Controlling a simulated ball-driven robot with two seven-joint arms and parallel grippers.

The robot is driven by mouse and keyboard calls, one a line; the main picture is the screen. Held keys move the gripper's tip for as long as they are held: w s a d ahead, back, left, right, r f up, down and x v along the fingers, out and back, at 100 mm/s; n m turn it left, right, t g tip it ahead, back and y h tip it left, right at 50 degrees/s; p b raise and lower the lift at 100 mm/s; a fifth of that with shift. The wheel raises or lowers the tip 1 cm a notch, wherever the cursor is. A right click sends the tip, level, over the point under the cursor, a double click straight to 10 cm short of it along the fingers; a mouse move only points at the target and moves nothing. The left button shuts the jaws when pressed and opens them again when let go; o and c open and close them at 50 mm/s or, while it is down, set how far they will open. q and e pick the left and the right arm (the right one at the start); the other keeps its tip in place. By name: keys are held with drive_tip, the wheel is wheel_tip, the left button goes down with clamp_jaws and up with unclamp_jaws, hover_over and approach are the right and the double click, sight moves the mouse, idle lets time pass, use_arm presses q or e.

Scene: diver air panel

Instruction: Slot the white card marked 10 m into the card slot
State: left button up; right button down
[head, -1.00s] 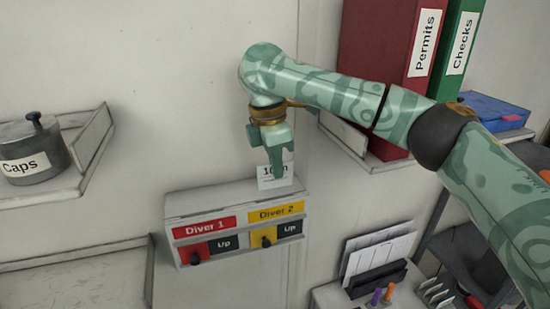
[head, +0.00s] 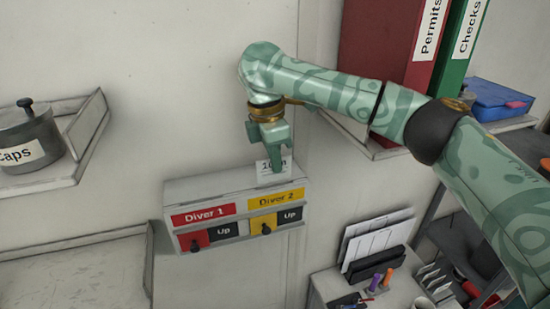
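My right gripper (head: 274,160) is above the Diver 2 side of the air panel and points down. It is shut on the white card marked 10 m (head: 263,171), and a finger covers part of the print. The card is upright, with its lower edge at the top of the panel (head: 200,186). The card slot itself is not clearly visible behind the card and fingers, so I cannot tell how deep the card sits. My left gripper is out of view.
The panel has a red Diver 1 label (head: 203,214) and a yellow Diver 2 label (head: 276,199), each above a knob and an Up tag. A shelf with a Caps pot (head: 28,140) is at left. Red (head: 392,50) and green (head: 458,45) binders stand at right.

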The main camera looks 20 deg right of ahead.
drive_tip(key=shift+s+f, duration=0.2)
idle(0.6)
drive_tip(key=shift+f, duration=1.15)
idle(0.5)
drive_tip(key=c, duration=1.6)
unclamp_jaws()
wheel_tip(320, 180, up, 16)
drive_tip(key=a, duration=0.2)
drive_tip(key=shift+r, duration=0.15)
